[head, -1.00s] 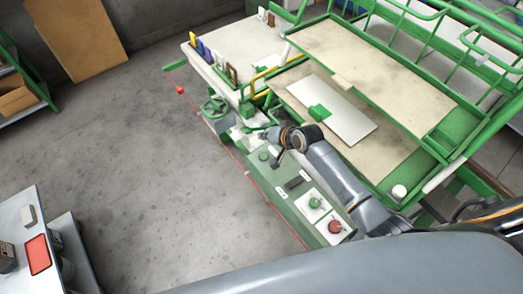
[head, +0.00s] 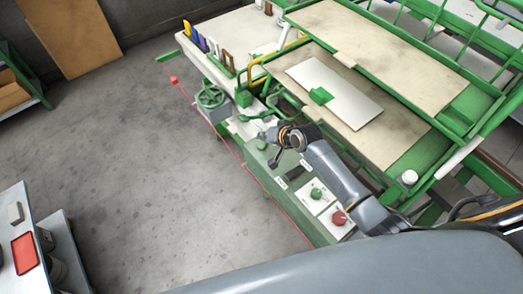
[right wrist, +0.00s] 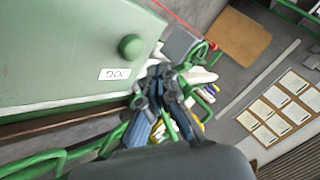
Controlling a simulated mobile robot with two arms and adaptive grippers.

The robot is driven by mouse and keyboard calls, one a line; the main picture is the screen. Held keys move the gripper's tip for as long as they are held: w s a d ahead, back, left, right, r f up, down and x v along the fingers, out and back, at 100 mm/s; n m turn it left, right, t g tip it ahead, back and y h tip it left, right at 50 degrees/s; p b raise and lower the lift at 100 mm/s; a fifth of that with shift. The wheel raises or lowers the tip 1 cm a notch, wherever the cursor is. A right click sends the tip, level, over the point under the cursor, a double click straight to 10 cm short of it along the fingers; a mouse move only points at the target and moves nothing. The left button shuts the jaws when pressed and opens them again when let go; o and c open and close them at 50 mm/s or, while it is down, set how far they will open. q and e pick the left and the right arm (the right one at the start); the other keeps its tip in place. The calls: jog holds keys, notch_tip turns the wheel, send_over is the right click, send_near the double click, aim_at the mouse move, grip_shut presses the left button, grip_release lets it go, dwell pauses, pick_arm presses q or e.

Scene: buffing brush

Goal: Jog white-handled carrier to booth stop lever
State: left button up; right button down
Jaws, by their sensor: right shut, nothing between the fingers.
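A row of carriers with coloured handles stands on the pale bench at the upper left of the green machine in the head view. A white-handled carrier (head: 214,48) is among them, small and partly overlapped by its neighbours. I cannot tell for sure which part is the booth stop lever. My right gripper (head: 266,146) is shut and empty above the green control panel (head: 285,200), near a green knob. The right wrist view shows its closed fingers (right wrist: 162,76), with pale and coloured shapes beyond them. My left gripper is out of view.
The panel bears a green button (head: 316,193) and a red button (head: 339,217). A green handwheel (head: 211,96) and a red line with a red block (head: 173,79) lie at its left. Green rails stand at the right.

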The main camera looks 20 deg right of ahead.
aim_at(262, 146)
jog(key=shift+f+b, duration=0.35)
jog(key=shift+f, duration=0.6)
jog(key=shift+f, duration=0.1)
dwell(0.6)
jog(key=shift+f, duration=0.3)
